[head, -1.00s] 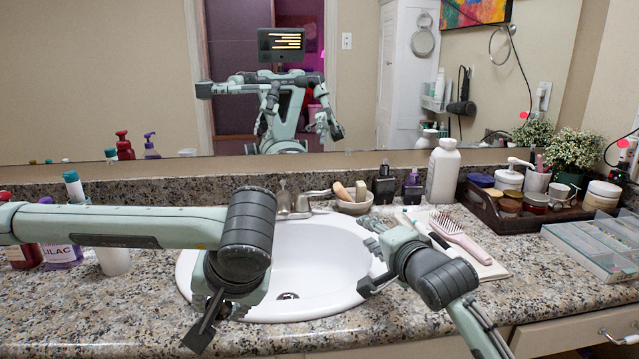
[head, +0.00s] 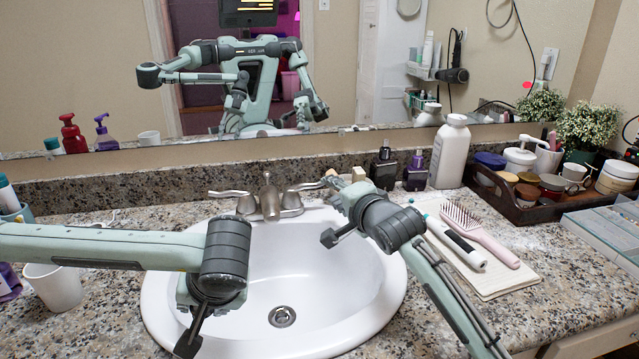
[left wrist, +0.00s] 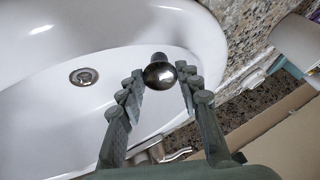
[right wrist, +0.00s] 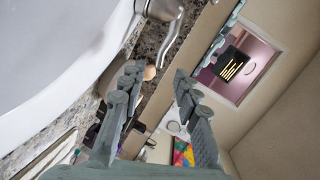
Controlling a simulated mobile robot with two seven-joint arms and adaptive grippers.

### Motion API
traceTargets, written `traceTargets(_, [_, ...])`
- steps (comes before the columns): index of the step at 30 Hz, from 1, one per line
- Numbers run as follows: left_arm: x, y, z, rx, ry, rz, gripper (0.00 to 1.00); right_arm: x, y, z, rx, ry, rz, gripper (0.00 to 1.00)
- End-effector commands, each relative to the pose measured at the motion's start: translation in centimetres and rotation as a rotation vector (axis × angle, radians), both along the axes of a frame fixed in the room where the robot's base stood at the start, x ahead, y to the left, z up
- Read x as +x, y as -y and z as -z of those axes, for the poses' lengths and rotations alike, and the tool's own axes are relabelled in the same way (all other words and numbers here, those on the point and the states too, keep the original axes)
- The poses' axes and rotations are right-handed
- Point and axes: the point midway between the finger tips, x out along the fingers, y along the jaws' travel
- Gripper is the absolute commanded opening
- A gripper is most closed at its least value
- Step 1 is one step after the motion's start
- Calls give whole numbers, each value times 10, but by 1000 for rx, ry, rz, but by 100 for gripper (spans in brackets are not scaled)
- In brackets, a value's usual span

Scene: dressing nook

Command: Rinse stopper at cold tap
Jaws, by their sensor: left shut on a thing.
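My left gripper (left wrist: 162,72) is shut on the stopper (left wrist: 159,77), a shiny round dark-metal piece between its fingertips in the left wrist view. In the head view the left wrist is over the basin's left side and the stopper is hidden. The metal tap (head: 270,201) stands at the back of the basin, with a lever on each side. My right gripper (right wrist: 157,76) is open, its fingers close to the right-hand lever (head: 307,187). That lever also shows in the right wrist view (right wrist: 171,38), just beyond the fingertips. I see no running water.
The white basin (head: 338,308) is empty around its drain (head: 282,316). A white cup (head: 55,286) stands left. On the right are a pink hairbrush (head: 482,236), a toothbrush (head: 456,245), a white bottle (head: 449,153) and a dark tray (head: 520,214) of jars. The mirror bounds the back.

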Motion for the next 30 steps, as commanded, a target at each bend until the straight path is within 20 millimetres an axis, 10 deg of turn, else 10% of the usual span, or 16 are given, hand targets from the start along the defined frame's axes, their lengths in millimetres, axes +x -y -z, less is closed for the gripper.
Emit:
traceTargets(12, [0,0,-3,0,0,0,5,66,-25,18,-1,-1,1,32])
traceTargets(25, [0,0,-3,0,0,0,5,74,-29,21,-1,0,0,32])
traceTargets(30, [0,0,-3,0,0,0,5,74,-29,20,-1,0,0,12])
